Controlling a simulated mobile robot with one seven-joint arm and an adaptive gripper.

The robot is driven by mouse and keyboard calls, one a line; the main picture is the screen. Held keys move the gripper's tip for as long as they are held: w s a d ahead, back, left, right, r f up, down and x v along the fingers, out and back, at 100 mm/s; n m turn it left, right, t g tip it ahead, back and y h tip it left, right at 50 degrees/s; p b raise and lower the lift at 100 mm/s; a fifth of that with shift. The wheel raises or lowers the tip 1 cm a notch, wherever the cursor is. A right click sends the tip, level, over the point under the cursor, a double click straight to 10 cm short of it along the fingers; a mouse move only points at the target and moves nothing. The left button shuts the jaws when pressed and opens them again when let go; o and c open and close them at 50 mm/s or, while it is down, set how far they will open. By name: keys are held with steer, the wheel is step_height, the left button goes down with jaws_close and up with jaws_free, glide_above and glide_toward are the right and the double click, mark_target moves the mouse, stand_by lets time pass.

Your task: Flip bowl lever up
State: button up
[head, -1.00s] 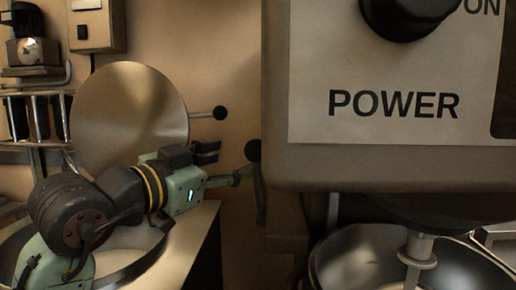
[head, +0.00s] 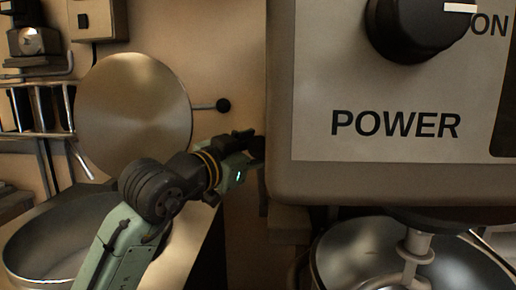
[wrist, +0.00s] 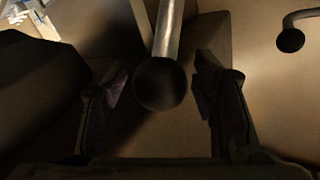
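The bowl lever shows in the wrist view as a metal rod (wrist: 168,30) ending in a dark ball knob (wrist: 160,84). My gripper (wrist: 162,92) is open, with one finger on each side of the knob and a visible gap to both. In the head view my gripper (head: 250,143) is at the left edge of the large mixer (head: 279,150). There the lever is mostly hidden behind my gripper and the mixer housing.
The mixer's power knob (head: 415,28) is at the upper right, above a steel bowl (head: 335,262). On the left are a round metal lid (head: 132,105) with a black-knobbed handle (head: 222,105) and a large pan (head: 25,255). Bare wall lies between lid and mixer.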

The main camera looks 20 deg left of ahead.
jaws_close()
stand_by(0.5)
